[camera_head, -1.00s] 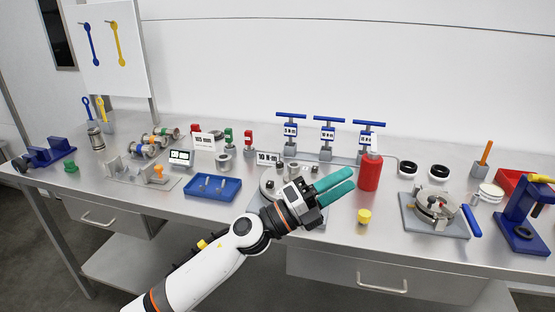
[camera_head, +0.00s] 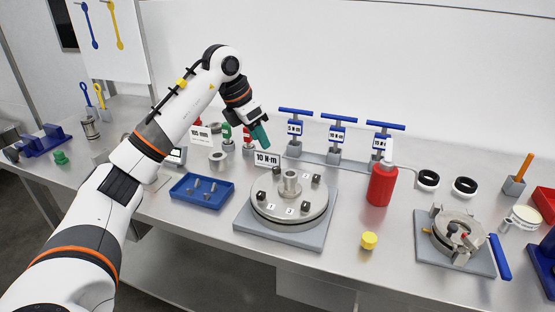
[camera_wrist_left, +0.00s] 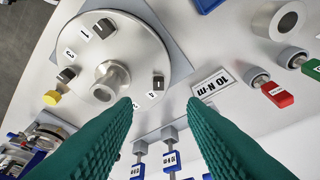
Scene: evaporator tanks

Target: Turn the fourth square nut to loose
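A round metal flange (camera_head: 268,211) with a central hub (camera_head: 291,183) sits on a grey square base (camera_head: 244,228). Dark square nuts stand around it: front left (camera_head: 262,196), front right (camera_head: 305,206), back right (camera_head: 316,178) and back left (camera_head: 277,172). My left gripper (camera_head: 261,135) has teal fingers and hangs above and behind the flange, near the 10 N·m sign (camera_head: 267,159). The left wrist view shows its fingers (camera_wrist_left: 160,101) apart and empty, with the back-left nut (camera_wrist_left: 158,83) near one fingertip. My right gripper is out of view.
A blue tray (camera_head: 185,196) with small parts lies left of the flange. A red bottle (camera_head: 382,185) and yellow cap (camera_head: 368,240) stand right. Blue T-handled tools (camera_head: 340,117) stand behind. A grey fixture (camera_head: 433,256) is farther right.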

